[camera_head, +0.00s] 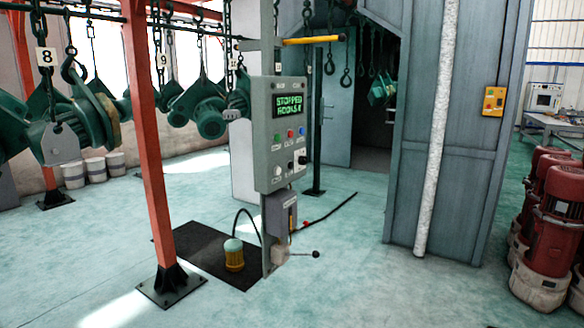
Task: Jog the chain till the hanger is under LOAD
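A grey control box (281,135) stands on a post in the middle. Its green screen (289,106) reads STOPPED, with a second line that looks like "HOOKS" and an unclear character. Below it are red, blue and green buttons and several knobs. Overhead chain hangers bear white tags, 8 (47,57) and 9 (162,61). Green motor-like parts (84,115) hang at the far left, and more (203,110) hang left of the box. Bare hooks (346,78) hang right of it. I see no LOAD sign. Neither of my grippers is in view.
An orange-red post (145,130) stands at the front left. A black mat (205,252) with a yellow-and-teal device (234,254) lies by the box. Red pumps (553,215) stand at right. The front floor is clear.

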